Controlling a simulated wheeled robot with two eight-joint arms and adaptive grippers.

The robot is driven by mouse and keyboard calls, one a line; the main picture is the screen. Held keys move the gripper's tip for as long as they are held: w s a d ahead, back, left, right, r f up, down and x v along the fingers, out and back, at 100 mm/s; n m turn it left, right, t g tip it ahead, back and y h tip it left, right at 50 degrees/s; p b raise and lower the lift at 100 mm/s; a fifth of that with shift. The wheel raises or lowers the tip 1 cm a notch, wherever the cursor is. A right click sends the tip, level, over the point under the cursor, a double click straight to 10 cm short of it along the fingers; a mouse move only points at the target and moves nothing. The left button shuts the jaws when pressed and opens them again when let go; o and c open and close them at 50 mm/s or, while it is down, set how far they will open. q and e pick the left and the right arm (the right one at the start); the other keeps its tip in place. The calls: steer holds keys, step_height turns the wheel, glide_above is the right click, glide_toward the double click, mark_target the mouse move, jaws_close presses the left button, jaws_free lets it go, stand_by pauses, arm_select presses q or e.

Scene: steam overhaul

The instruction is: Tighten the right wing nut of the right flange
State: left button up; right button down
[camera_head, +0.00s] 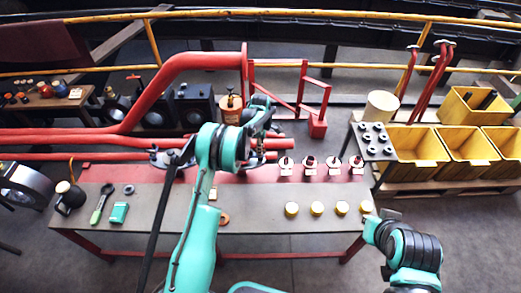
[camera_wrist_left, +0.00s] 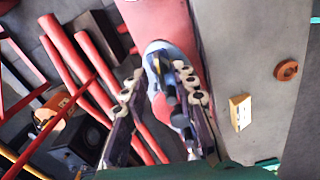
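In the left wrist view a grey-blue flange (camera_wrist_left: 154,50) sits on the end of a red pipe, with dark bolt or nut parts (camera_wrist_left: 168,82) on its near side. Which of these is the right wing nut I cannot tell. My left gripper (camera_wrist_left: 158,82) has its fingers apart, one on each side of the flange area, with the right finger close to the dark parts. Whether it touches them is unclear. In the head view my left gripper (camera_head: 260,130) is over the red pipe ends and hides the flange there. My right arm shows at lower right, but its fingers cannot be made out.
A grey workbench (camera_head: 262,212) holds yellow round caps (camera_head: 317,208), a green box (camera_head: 119,212) and a small orange ring (camera_head: 225,218). Small red-and-white valves (camera_head: 310,166) stand along its back. Yellow crates (camera_head: 417,152) stand to the right. Red pipes (camera_head: 100,141) run in from the left.

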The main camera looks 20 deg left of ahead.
arm_select(q)
steer(key=shift+f, duration=0.3)
jaws_close()
steer(key=shift+m, duration=0.4)
steer(key=m, duration=0.2)
steer(key=shift+m, duration=0.4)
steer(key=m+b, duration=0.1)
steer(key=m, duration=0.7)
steer(key=shift+m, duration=2.2)
